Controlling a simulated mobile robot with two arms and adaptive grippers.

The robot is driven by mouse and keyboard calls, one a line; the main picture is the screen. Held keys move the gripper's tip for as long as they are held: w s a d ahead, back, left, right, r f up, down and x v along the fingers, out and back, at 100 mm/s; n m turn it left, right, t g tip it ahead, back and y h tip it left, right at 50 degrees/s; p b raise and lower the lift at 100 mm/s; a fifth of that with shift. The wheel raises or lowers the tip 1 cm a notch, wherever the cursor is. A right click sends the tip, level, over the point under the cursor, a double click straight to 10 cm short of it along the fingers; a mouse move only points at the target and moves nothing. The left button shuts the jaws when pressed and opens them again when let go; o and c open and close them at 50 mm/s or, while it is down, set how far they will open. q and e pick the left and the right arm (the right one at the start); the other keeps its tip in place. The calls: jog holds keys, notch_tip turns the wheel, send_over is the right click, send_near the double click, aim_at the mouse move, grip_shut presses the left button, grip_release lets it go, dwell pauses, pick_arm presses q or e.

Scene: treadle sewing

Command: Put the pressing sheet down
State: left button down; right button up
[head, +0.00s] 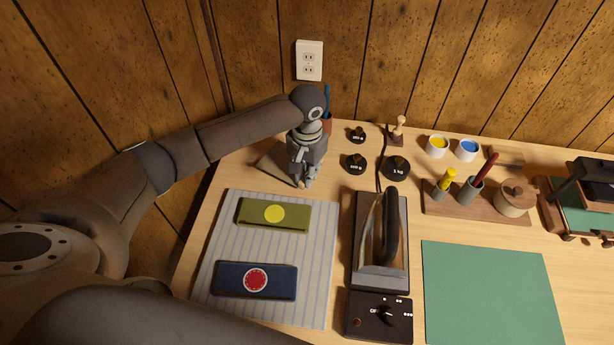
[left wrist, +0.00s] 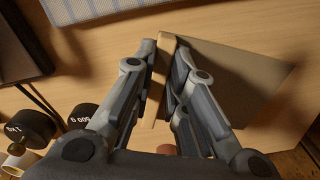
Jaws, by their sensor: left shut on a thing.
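The pressing sheet is a thin tan sheet (head: 276,166) at the back left of the table, partly hidden behind my left gripper (head: 301,182). In the left wrist view, the sheet (left wrist: 235,75) extends to the right from between the fingers. My left gripper (left wrist: 164,65) is shut on its raised edge. The sheet looks low and close to the tabletop; I cannot tell whether it touches. A striped grey mat (head: 225,262) lies in front of it, with an olive case (head: 250,213) and a navy case (head: 230,279) on it. My right gripper is not in view.
An iron (head: 380,240) stands on its dark base right of the mat. Black weights (head: 355,163) stand right of my left gripper, and a cup (head: 327,123) behind it. A green mat (head: 490,295) lies at the right, bare. The wooden wall is close behind.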

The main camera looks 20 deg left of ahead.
pick_arm(q)
jog(key=shift+f, duration=1)
jog(key=shift+f, duration=0.1)
jog(key=c, duration=1.5)
grip_release()
jog(key=shift+o, duration=0.2)
notch_tip(320, 180, up, 12)
